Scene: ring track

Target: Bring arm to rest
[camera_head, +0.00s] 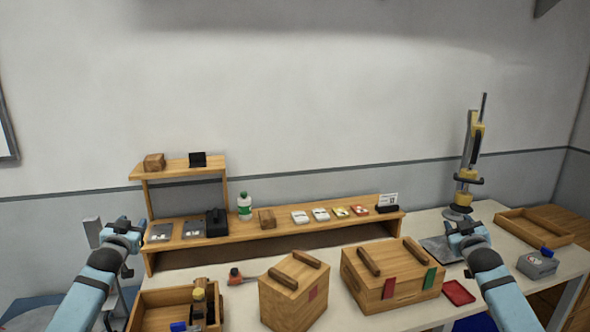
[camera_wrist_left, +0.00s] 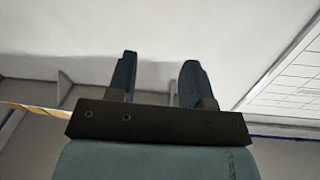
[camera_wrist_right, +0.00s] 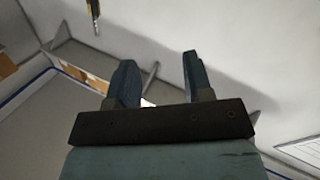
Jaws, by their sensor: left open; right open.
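My left arm comes in from the left in the head view, and its gripper (camera_head: 122,228) is raised at the left end of the table, beside the shelf. In the left wrist view the left gripper (camera_wrist_left: 158,80) has its two fingers apart with nothing between them. My right arm comes in from the lower right, and its gripper (camera_head: 463,226) is above the right part of the table, in front of the yellow and grey stand (camera_head: 466,170). In the right wrist view the right gripper (camera_wrist_right: 157,80) also has its fingers apart and empty.
A wooden shelf (camera_head: 330,226) with small items runs along the back. Two wooden boxes with handles, one smaller (camera_head: 285,303) and one larger (camera_head: 360,290), stand in front. An open wooden tray (camera_head: 142,318) is at lower left; another tray (camera_head: 540,232) and a grey box (camera_head: 537,266) are at right.

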